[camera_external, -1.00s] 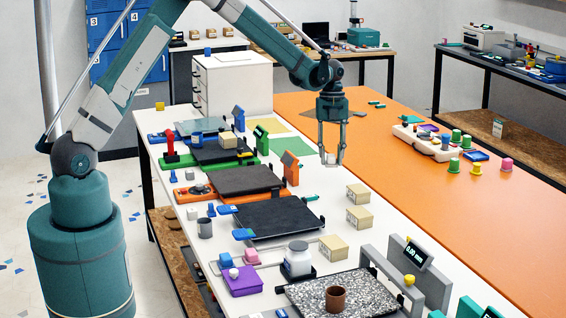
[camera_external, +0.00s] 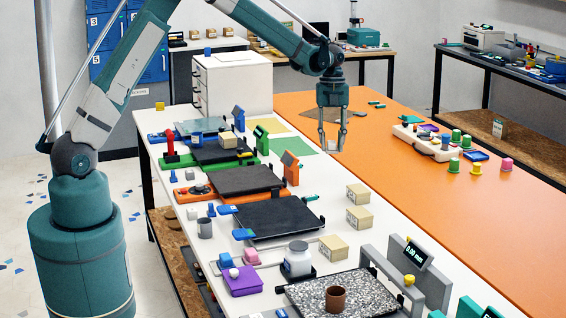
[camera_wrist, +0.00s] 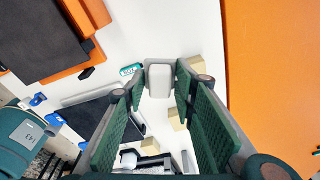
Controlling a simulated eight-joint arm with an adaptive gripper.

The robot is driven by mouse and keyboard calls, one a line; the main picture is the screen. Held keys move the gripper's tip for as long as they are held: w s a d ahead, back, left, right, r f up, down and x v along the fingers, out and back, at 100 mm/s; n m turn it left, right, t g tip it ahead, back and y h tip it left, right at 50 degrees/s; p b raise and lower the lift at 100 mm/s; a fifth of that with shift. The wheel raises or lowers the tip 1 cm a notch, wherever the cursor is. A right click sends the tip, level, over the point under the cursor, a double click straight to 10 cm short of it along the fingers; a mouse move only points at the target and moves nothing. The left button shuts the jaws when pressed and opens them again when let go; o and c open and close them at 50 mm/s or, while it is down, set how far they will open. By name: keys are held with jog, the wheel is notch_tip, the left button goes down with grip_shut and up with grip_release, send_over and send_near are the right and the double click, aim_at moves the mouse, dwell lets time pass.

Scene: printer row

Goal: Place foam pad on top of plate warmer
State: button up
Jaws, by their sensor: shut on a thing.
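My gripper (camera_external: 332,148) hangs above the white table, close to its border with the orange surface. In the wrist view, the gripper (camera_wrist: 160,85) has its fingers closed on a small whitish block (camera_wrist: 160,79), probably the foam pad. The block is hard to make out in the external view. I cannot tell for certain which thing is the plate warmer. Flat dark plates lie in a row on the left: one on an orange base (camera_external: 245,180), one black (camera_external: 277,218). A speckled plate (camera_external: 365,292) at the front carries a brown cup (camera_external: 336,298).
Beige boxes (camera_external: 358,194) stand on the table right of the black plate. A white jar (camera_external: 298,259) and a purple block (camera_external: 242,282) are nearer the front. A grey upright frame (camera_external: 436,285) rises beside the speckled plate. The orange surface (camera_external: 420,205) is largely clear.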

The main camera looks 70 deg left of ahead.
notch_tip(320, 180, up, 5)
jog(key=s+a+n, duration=0.1)
jog(key=s+a, duration=0.2)
jog(key=s, duration=0.5)
jog(key=s+a+n, duration=0.1)
jog(key=s+a, duration=0.3)
jog(key=s, duration=0.4)
jog(key=n+p, duration=0.2)
send_over(237, 184)
jog(key=shift+t, duration=0.3)
jog(key=shift+s+a+f, duration=0.1)
jog(key=shift+a+f, duration=0.05)
jog(key=shift+f, duration=2.5)
jog(key=shift+f+b, duration=0.4)
jog(key=shift+f, duration=2.55)
jog(key=shift+f, duration=2.1)
